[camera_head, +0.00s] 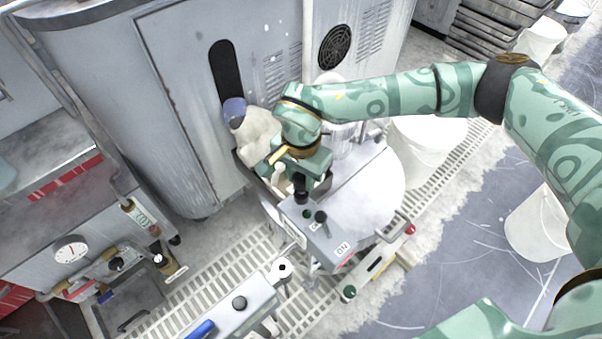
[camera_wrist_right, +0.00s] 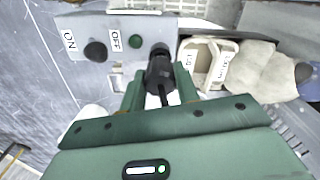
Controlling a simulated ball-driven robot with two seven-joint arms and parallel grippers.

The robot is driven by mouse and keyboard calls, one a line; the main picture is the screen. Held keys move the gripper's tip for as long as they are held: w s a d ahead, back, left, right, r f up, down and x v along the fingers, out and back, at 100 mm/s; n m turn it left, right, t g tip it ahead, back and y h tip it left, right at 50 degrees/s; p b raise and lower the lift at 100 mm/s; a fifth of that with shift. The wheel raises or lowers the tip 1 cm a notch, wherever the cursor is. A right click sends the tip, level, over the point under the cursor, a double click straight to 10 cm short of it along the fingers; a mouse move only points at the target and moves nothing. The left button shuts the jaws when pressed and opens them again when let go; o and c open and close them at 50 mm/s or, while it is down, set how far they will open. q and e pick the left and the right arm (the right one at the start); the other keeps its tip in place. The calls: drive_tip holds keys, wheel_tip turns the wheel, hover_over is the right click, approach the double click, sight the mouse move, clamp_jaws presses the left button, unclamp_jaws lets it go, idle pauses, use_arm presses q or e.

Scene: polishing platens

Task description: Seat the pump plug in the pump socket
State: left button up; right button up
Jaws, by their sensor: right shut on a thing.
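My right gripper (camera_head: 300,178) is over the back end of a grey control box (camera_head: 322,236). It is shut on the black pump plug (camera_head: 300,187), which points at the box. In the right wrist view the plug (camera_wrist_right: 161,76) sits between the fingers (camera_wrist_right: 158,88), with a cable trailing back. Its front end is at the box's panel (camera_wrist_right: 112,22), beside the green lamp (camera_wrist_right: 135,41) and the OFF label. The plug covers the pump socket there, and I cannot tell whether it touches or is inserted. My left gripper is out of view.
A black knob (camera_wrist_right: 95,51) stands on the panel. An open bin holding labelled pale items (camera_wrist_right: 208,62) and a cloth (camera_wrist_right: 246,70) is close beside the gripper. A tall grey cabinet (camera_head: 180,110) stands behind. A round white platen (camera_head: 375,190) lies to the right.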

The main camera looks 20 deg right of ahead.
sight(301, 176)
use_arm(q)
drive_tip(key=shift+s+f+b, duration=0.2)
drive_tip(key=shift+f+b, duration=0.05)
drive_tip(key=shift+b, duration=0.05)
use_arm(e)
drive_tip(key=shift+f, duration=1.5)
drive_tip(key=o, duration=1.1)
use_arm(q)
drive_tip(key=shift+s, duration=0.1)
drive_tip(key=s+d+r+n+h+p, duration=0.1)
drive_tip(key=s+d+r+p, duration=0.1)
drive_tip(key=p, duration=0.5)
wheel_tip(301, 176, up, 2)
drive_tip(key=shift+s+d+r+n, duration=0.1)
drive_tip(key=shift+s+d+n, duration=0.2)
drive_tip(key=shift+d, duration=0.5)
use_arm(e)
wheel_tip(301, 176, up, 16)
drive_tip(key=shift+r, duration=0.15)
